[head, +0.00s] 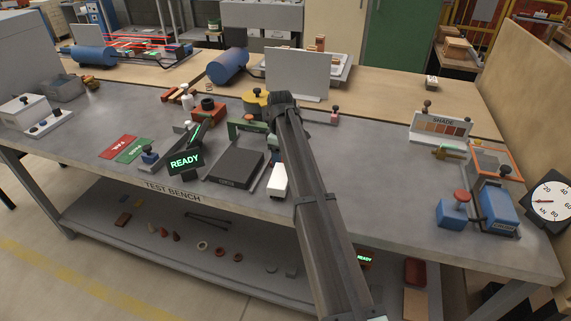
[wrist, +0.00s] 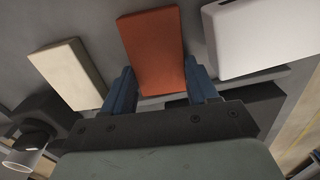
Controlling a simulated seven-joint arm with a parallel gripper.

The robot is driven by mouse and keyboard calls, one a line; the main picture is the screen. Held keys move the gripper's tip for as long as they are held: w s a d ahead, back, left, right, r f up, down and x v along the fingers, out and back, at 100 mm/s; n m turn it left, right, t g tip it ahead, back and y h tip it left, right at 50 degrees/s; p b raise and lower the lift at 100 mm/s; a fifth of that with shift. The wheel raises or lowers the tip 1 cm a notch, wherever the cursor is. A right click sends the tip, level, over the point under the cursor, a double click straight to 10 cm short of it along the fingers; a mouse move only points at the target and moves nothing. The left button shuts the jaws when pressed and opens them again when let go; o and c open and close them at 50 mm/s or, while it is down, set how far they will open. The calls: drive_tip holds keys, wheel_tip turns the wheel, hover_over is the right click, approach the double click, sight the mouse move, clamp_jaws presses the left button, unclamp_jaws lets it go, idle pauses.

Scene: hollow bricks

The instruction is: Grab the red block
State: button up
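In the wrist view a red-orange block (wrist: 152,50) with a flat rectangular face lies between the two blue fingers of my gripper (wrist: 162,85). One finger is close along each long side of the block, near its lower end. I see no clear gap on either side, but I cannot tell whether the fingers press on it. In the head view my dark arm reaches up over the bench. My gripper's fingers and the red block are not discernible there.
In the wrist view a cream block (wrist: 69,73) lies left of the red one and a white block (wrist: 262,38) right of it, both near the fingers. In the head view an upright grey panel (head: 297,73) stands behind the arm's end. A dark plate (head: 235,168) lies left of it.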

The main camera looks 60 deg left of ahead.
drive_tip(key=c, duration=0.5)
drive_tip(key=shift+r, duration=0.1)
